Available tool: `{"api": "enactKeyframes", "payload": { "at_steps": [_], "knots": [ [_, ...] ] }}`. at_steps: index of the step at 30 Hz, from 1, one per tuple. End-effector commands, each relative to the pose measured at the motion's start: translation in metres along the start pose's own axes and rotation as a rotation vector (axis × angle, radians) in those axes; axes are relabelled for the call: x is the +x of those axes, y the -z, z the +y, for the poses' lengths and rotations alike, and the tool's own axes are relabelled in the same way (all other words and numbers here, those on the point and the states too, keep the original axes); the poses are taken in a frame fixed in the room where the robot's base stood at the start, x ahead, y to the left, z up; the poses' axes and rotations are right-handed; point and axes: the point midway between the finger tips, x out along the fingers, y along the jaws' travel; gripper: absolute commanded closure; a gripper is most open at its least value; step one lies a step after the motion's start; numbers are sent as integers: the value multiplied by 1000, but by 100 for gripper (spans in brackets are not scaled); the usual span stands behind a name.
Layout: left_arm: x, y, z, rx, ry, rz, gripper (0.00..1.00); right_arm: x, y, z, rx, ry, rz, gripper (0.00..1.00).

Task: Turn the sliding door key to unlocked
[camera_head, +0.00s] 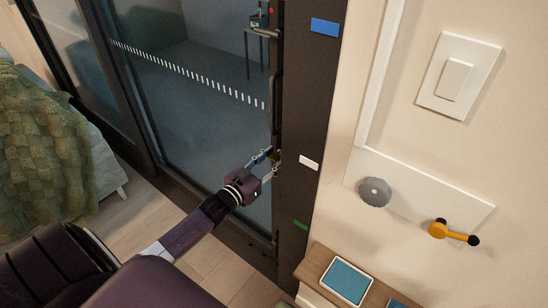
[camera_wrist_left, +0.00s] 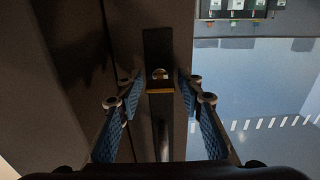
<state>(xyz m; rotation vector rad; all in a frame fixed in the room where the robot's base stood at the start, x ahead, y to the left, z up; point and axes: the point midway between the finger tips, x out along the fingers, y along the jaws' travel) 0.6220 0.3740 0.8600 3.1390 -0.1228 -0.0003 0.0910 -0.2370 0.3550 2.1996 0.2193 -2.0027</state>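The sliding door (camera_head: 190,60) is a large glass pane in a dark frame in the head view. Its key (camera_head: 277,156) is a small brass piece on the dark door edge, partly hidden by my gripper. In the left wrist view the brass key (camera_wrist_left: 160,84) sits on a dark upright plate, with a round metal part just above it. My left gripper (camera_head: 270,159) is at the key. In the left wrist view its blue-padded fingers (camera_wrist_left: 158,88) stand apart on either side of the key, with visible gaps. My right gripper is in neither view.
A dark post (camera_head: 305,110) with blue, white and green labels stands right of the door. A small wooden shelf (camera_head: 318,262) juts out below. A bed with a green blanket (camera_head: 40,150) is left.

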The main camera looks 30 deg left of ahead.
Motion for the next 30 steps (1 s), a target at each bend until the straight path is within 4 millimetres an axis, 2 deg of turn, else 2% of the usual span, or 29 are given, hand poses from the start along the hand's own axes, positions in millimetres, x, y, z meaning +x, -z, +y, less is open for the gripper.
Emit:
{"api": "enactKeyframes", "payload": {
  "at_steps": [1, 6, 9, 20, 30],
  "knots": [
    [0, 0, 0, 0, 0, 0, 73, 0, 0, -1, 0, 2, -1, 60],
    [0, 0, 0, 0, 0, 0, 92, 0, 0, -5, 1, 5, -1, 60],
    [0, 0, 0, 0, 0, 0, 100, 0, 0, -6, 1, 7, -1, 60],
    [0, 0, 0, 73, 0, 0, 100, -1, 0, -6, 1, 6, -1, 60],
    [0, 0, 0, 336, 0, 0, 100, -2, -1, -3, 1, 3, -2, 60]
  ]
}}
